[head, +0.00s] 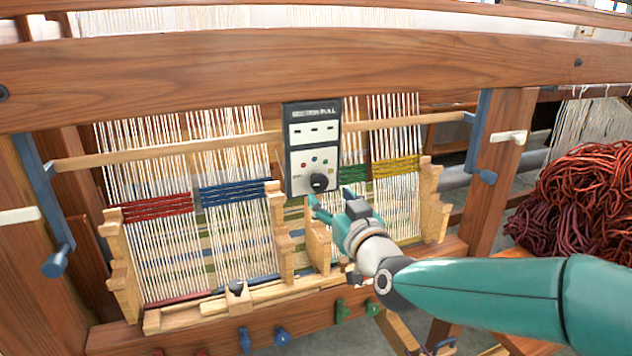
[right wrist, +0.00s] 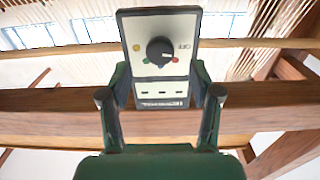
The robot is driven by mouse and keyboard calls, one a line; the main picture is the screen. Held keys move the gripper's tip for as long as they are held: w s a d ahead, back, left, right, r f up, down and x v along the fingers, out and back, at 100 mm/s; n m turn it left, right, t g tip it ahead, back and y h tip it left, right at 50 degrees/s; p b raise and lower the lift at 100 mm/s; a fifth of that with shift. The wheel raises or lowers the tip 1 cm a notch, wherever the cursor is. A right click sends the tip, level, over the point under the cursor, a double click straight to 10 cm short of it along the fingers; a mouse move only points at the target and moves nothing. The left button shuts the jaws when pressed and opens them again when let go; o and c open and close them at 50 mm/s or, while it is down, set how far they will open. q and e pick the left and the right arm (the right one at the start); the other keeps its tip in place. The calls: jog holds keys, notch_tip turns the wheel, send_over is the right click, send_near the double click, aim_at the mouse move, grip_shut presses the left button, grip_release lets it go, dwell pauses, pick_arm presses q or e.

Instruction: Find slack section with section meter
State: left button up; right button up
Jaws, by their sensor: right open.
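The section meter (head: 314,143) is a dark-framed upright box in front of the loom's warp. Its display shows dashes, with coloured dots and a black knob (head: 319,182) below. My right gripper (head: 331,197) is open just below the knob. In the right wrist view the meter (right wrist: 162,25) appears upside down, and its knob (right wrist: 160,51) sits beside the word OFF. The open fingers (right wrist: 162,80) flank the meter's image; I cannot tell whether they touch it. The warp sections carry red (head: 157,206), blue (head: 234,192), green (head: 353,172) and yellow (head: 396,167) bands. My left gripper is not in view.
A thick wooden beam (head: 300,70) crosses above the meter. Notched wooden posts (head: 278,225) stand between the sections. A small wooden holder (head: 238,296) sits on the lower rail. Blue pegs (head: 281,336) and green pegs (head: 343,311) line the front. Dark red wool (head: 590,195) lies at right.

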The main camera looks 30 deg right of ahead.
aim_at(320, 186)
jog(key=p+x, duration=0.1)
jog(key=x, duration=0.6)
jog(key=shift+p, duration=0.35)
